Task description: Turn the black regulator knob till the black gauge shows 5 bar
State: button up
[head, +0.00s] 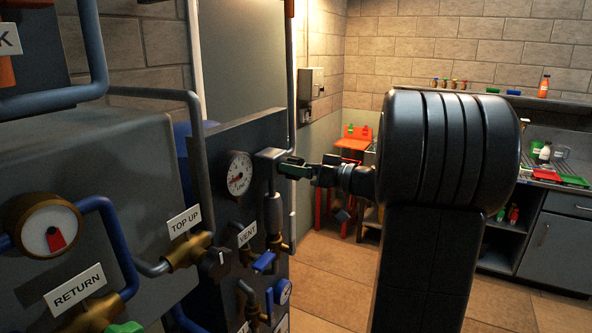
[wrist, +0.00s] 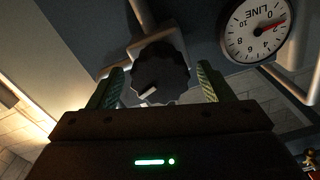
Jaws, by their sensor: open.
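The black-rimmed gauge (head: 239,174), marked LINE, is on the grey panel. It also shows upside down in the wrist view (wrist: 257,28), its red needle between 0 and 2. The black regulator knob (wrist: 162,72) has a lobed edge and a white pointer mark. In the head view my gripper's fingers hide most or all of it. My gripper (head: 291,169) reaches the regulator from the right. In the wrist view its two green fingers (wrist: 157,84) are open on either side of the knob, with a visible gap at the left; contact at the right is unclear.
A brass-rimmed gauge (head: 46,227) sits at the left. A TOP UP valve with another black knob (head: 216,263) is below the LINE gauge. Pipes run close around.

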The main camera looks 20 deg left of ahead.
jog(key=s+d+b, duration=0.1)
jog(key=d+b, duration=0.3)
jog(key=d, duration=0.9)
jog(key=shift+a, duration=0.1)
